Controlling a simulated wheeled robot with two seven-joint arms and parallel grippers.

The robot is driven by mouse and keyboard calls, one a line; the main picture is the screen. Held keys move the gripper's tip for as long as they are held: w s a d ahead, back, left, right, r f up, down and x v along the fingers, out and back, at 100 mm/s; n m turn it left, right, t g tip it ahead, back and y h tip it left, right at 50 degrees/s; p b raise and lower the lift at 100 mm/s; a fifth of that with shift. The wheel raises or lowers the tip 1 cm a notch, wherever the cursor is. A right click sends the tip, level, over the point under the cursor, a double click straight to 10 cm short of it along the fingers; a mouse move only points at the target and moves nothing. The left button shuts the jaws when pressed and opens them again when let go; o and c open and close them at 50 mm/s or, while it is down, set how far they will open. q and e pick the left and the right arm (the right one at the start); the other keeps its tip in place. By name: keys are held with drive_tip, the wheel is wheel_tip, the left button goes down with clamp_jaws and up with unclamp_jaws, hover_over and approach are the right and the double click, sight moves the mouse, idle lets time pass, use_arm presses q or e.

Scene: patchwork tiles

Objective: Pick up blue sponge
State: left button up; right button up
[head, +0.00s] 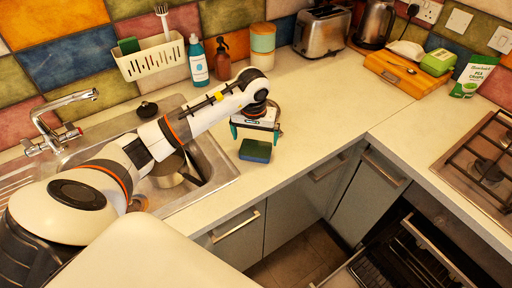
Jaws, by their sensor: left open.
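From this view I cannot tell whether the fingertips touch the sponge. My right gripper is not in view.
The metal sink (205,165) with a pot (173,170) in it lies under my left arm. Bottles and a canister (262,45) stand along the wall behind. A toaster (322,31) and kettle (375,24) stand farther right. The counter right of the sponge is clear.

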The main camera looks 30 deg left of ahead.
sight(256, 148)
use_arm(q)
drive_tip(key=shift+f+p, duration=0.4)
drive_tip(key=shift+f, duration=0.2)
drive_tip(key=f+p, duration=0.1)
drive_tip(key=f, duration=0.2)
drive_tip(key=shift+w+f+p, duration=0.2)
drive_tip(key=shift+f+p, duration=0.1)
drive_tip(key=shift+p, duration=0.1)
drive_tip(key=shift+f, duration=0.45)
drive_tip(key=shift+w, duration=0.1)
drive_tip(key=shift+c, duration=0.3)
drive_tip(key=c, duration=0.8)
wheel_tip(256, 148, up, 9)
drive_tip(key=b, duration=0.3)
drive_tip(key=shift+r, duration=0.55)
